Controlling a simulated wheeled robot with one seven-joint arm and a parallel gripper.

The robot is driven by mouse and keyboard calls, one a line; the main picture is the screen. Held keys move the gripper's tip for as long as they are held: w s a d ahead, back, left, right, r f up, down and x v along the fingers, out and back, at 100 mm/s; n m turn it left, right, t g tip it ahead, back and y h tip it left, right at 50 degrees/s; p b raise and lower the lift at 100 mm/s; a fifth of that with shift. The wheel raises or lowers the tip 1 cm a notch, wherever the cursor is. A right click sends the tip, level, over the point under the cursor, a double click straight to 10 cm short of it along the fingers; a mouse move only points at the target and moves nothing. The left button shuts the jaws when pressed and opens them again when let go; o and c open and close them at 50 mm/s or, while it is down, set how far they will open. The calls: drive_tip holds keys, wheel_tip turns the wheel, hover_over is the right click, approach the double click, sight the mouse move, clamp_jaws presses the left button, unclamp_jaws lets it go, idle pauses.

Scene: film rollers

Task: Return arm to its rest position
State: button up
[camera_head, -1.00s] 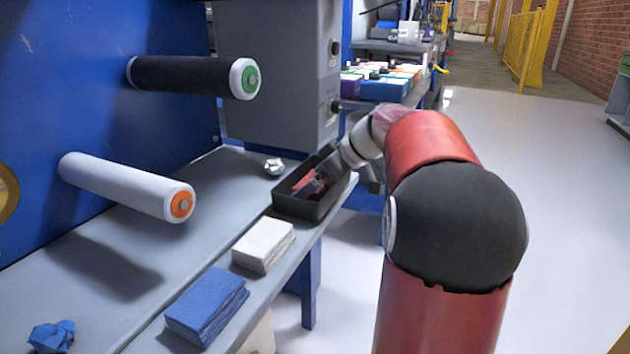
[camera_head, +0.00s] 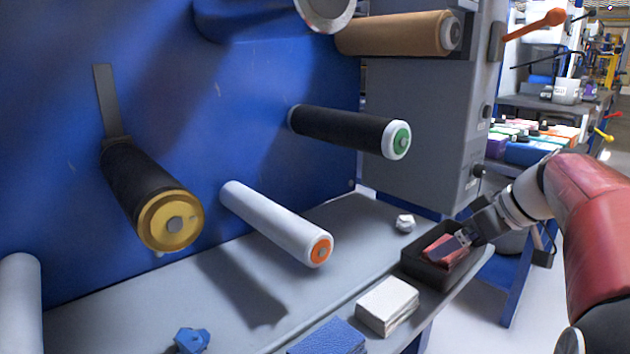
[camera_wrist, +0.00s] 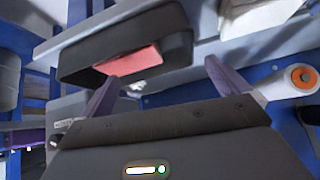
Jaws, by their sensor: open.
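My gripper (camera_head: 462,241) is at the right in the head view, just over the near right part of a black open bin. In the wrist view my gripper (camera_wrist: 160,88) shows two separated dark fingers with nothing between them. The black bin (camera_head: 425,272) stands on the grey shelf and holds something red; the bin (camera_wrist: 178,50) also shows ahead of the fingers in the wrist view. My red arm reaches in from the right edge of the head view.
Several rollers stick out from the blue panel (camera_head: 250,70), including a white one with an orange end (camera_head: 275,222) and a black one with a green end (camera_head: 345,130). A white cloth stack (camera_head: 387,305) and blue cloths (camera_head: 328,338) lie on the shelf. Open floor lies right.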

drive_tip(key=s+a+r+m+g+h+p, duration=0.1)
drive_tip(key=s+a+m+h+p, duration=0.3)
drive_tip(key=s+a, duration=0.65)
drive_tip(key=s+a+f+m+p, duration=0.2)
drive_tip(key=s+a+f+p, duration=0.1)
drive_tip(key=s, duration=0.7)
drive_tip(key=shift+a+h+p, duration=0.4)
drive_tip(key=shift+p, duration=0.45)
